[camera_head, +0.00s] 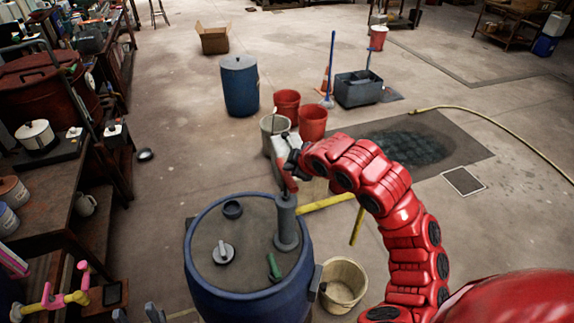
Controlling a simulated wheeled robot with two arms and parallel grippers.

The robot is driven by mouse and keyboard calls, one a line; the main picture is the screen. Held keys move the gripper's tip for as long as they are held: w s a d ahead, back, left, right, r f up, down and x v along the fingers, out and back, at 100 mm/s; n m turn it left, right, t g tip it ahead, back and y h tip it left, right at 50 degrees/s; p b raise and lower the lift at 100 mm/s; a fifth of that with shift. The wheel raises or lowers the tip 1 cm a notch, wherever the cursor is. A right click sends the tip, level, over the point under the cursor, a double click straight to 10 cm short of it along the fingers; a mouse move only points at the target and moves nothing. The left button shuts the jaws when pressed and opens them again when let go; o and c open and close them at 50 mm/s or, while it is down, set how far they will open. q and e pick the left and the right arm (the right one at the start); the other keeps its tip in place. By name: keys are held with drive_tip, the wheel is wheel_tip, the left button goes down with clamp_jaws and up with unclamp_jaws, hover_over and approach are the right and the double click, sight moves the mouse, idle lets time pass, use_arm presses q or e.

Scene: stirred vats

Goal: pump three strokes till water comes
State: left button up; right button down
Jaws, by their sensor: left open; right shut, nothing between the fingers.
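A blue drum (196,262) stands upright at the lower middle. A grey hand pump (287,225) rises from the right side of its lid. A red lever-like piece (284,176) shows at the pump's top. My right gripper (291,163), on the red arm from the right, is shut and empty beside the pump top. I cannot tell whether it touches the lever. My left gripper (136,315) is open at the bottom left edge, clear of the pump and partly cut off. A cream bucket (343,284) stands on the floor right of the drum. No water shows.
The drum lid carries a grey cap (223,252) and a green-handled item (273,267). A dark workbench (50,190) lines the left. Red buckets (313,123), another blue drum (240,86) and a mop cart (359,88) stand behind. The floor between is mostly open.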

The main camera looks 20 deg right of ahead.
sight(290, 180)
drive_tip(key=shift+f+b, duration=1.6)
drive_tip(key=shift+f, duration=1.15)
idle(1.7)
drive_tip(key=shift+r, duration=0.15)
drive_tip(key=shift+r+p, duration=1.2)
drive_tip(key=shift+r, duration=2.25)
wheel_tip(290, 180, up, 6)
drive_tip(key=p, duration=0.1)
